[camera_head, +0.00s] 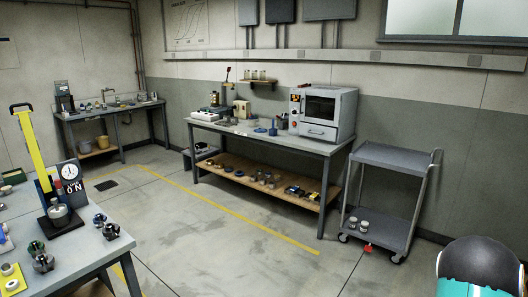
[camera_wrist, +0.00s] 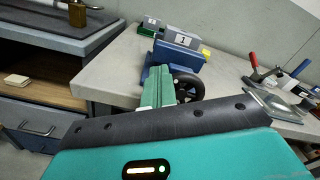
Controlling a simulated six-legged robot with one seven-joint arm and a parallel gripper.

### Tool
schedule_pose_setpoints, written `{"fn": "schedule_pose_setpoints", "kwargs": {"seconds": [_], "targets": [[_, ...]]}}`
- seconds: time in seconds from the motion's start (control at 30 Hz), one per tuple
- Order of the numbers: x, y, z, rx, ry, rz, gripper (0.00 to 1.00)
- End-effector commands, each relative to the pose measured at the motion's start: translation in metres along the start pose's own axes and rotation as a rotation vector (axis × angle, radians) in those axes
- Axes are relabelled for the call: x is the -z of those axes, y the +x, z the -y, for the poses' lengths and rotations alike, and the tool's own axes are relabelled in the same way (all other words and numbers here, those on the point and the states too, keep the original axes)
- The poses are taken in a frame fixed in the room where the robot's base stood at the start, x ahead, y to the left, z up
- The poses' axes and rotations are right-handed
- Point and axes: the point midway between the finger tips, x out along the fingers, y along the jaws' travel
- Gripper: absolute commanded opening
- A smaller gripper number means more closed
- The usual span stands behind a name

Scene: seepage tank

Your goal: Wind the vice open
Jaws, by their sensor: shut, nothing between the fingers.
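In the wrist view a blue vice (camera_wrist: 176,58) stands on a pale grey bench, with a grey block marked 1 (camera_wrist: 183,39) on its top. A black handwheel (camera_wrist: 188,82) sits at its near right side, partly hidden by my fingers. My gripper (camera_wrist: 160,74) has green fingers shut together with nothing between them. The fingertips appear close to the vice's near end, left of the wheel; I cannot tell whether they touch it. The vice cannot be made out in the head view.
In the wrist view another grey block (camera_wrist: 150,23) stands behind the vice, and red-handled clamps (camera_wrist: 254,62) lie right. The head view shows a grey trolley (camera_head: 385,158), an oven (camera_head: 323,115) on a bench, and open floor.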

Motion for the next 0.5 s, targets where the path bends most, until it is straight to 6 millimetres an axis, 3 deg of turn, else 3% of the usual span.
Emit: {"fn": "schedule_pose_setpoints", "kwargs": {"seconds": [0.33,0.5], "targets": [[-0.006,-0.002,-0.003,0.000,-0.001,-0.003,0.00],[-0.006,-0.017,-0.004,-0.003,-0.002,-0.001,0.00]]}}
